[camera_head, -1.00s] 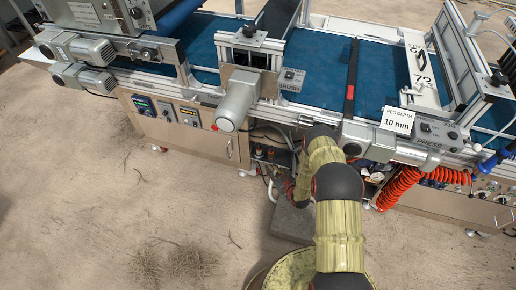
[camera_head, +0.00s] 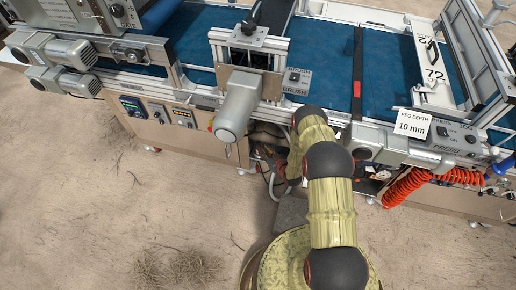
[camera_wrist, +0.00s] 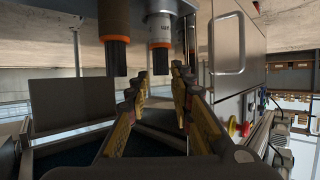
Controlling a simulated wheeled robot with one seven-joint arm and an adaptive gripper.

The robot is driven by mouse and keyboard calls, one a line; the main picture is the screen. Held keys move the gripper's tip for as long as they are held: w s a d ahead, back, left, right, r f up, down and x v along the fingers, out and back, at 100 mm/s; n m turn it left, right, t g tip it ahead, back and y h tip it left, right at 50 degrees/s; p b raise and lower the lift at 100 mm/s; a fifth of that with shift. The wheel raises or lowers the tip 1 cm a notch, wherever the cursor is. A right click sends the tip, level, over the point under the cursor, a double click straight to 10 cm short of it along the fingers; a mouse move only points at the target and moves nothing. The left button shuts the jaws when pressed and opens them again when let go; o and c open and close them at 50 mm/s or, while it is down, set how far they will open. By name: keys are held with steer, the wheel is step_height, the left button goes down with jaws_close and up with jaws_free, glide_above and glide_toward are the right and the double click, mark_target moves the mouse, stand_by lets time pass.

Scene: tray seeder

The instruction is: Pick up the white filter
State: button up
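The white filter (camera_wrist: 159,29) is a pale cylinder with a black end, reaching in from the top edge of the wrist view. My gripper (camera_wrist: 160,80) has its two yellowish fingers spread apart, with nothing between them that I can see held. The filter's black end appears between and just above the fingertips in the picture; I cannot tell the exact gap in depth. In the head view my arm reaches into an opening under the machine, and the filter and gripper cannot be made out there.
A brown cylinder (camera_wrist: 116,30) with a black end is close beside the white filter on its left. A metal cabinet front with a handle (camera_wrist: 228,43) stands to the right. In the head view, a grey motor (camera_head: 238,105) and an orange coiled hose (camera_head: 405,188) flank my arm.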

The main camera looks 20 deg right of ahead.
steer(key=b+x, duration=0.2)
steer(key=x, duration=0.3)
steer(key=shift+a+f+b, duration=0.1)
steer(key=shift+f+b, duration=0.15)
steer(key=shift+b, duration=0.15)
steer(key=shift+w, duration=0.55)
steer(key=shift+c, duration=0.9)
steer(key=c, duration=0.4)
jaws_close()
